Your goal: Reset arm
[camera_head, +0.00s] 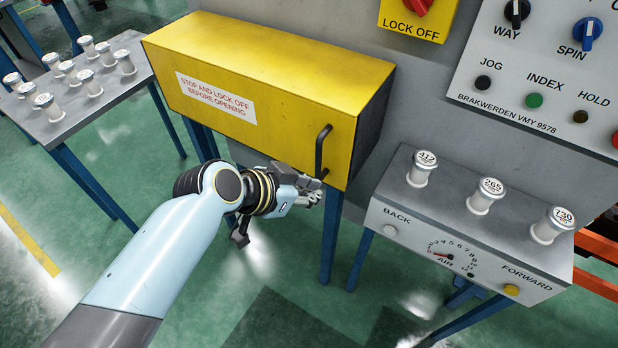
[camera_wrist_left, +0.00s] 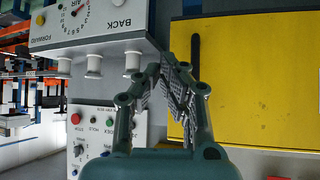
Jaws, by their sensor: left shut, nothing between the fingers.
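My left arm comes in from the lower left of the head view. Its gripper (camera_head: 314,191) is just below the black handle (camera_head: 322,152) of the yellow cover (camera_head: 265,75). In the left wrist view, which is turned upside down, the fingers (camera_wrist_left: 166,62) come together at their tips with nothing between them. The handle (camera_wrist_left: 195,62) shows to the right of the fingertips there, on the yellow cover (camera_wrist_left: 260,85). I cannot tell whether the gripper touches the cover. My right gripper is not in view.
A grey bench (camera_head: 390,186) at right carries three white spindles, marked 412 (camera_head: 422,170), 265 (camera_head: 485,196) and 730 (camera_head: 552,226). A table (camera_head: 62,126) at left holds several more. A control panel (camera_head: 545,75) is at upper right. Green floor (camera_head: 190,320) is open in front.

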